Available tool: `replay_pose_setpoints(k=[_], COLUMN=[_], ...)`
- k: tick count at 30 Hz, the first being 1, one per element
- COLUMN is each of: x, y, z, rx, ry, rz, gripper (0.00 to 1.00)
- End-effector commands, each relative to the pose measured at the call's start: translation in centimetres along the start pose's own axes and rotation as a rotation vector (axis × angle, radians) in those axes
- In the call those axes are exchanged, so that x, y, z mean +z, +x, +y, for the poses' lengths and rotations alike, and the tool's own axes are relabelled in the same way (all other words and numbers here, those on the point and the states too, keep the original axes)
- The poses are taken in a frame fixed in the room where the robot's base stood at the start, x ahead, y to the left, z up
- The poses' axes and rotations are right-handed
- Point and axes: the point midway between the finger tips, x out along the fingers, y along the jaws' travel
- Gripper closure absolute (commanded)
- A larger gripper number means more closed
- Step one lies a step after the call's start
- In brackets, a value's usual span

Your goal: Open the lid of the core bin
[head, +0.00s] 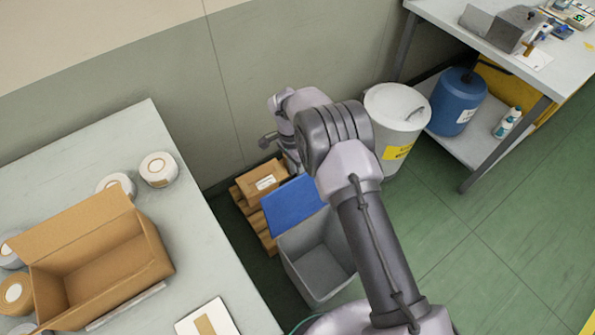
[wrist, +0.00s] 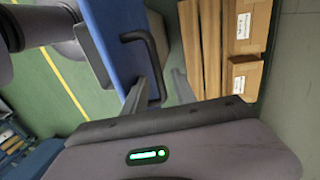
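The grey core bin (head: 316,262) stands on the floor, and I can see into its empty-looking inside. Its blue lid (head: 291,206) stands raised along the bin's far side, open. In the wrist view the blue lid (wrist: 118,45) shows close up with a black bar handle (wrist: 151,62). My gripper (wrist: 157,84) is open at the handle, with the lower end of the handle between its two fingers. I cannot tell if a finger touches it. In the head view my arm hides the gripper and part of the bin.
Cardboard boxes on a wooden pallet (head: 246,208) stand behind the lid by the wall. A white lidded bin (head: 397,115) and a blue drum (head: 456,100) are to the right. A table (head: 200,235) with an open carton (head: 95,262) is left. Green floor is clear at right.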

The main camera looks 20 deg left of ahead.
Motion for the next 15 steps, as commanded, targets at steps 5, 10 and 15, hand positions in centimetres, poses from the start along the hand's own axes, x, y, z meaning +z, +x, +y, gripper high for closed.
replay_pose_setpoints(k=[5, 10, 15], x=[0.0, 0.0, 0.0], y=[0.0, -1.0, -6.1], z=[0.0, 0.0, 0.0], rx=[0.0, -0.002, -0.004], ry=[0.0, 0.0, 0.001], rz=[0.0, 0.001, 0.001], gripper=[0.68, 0.68, 0.68])
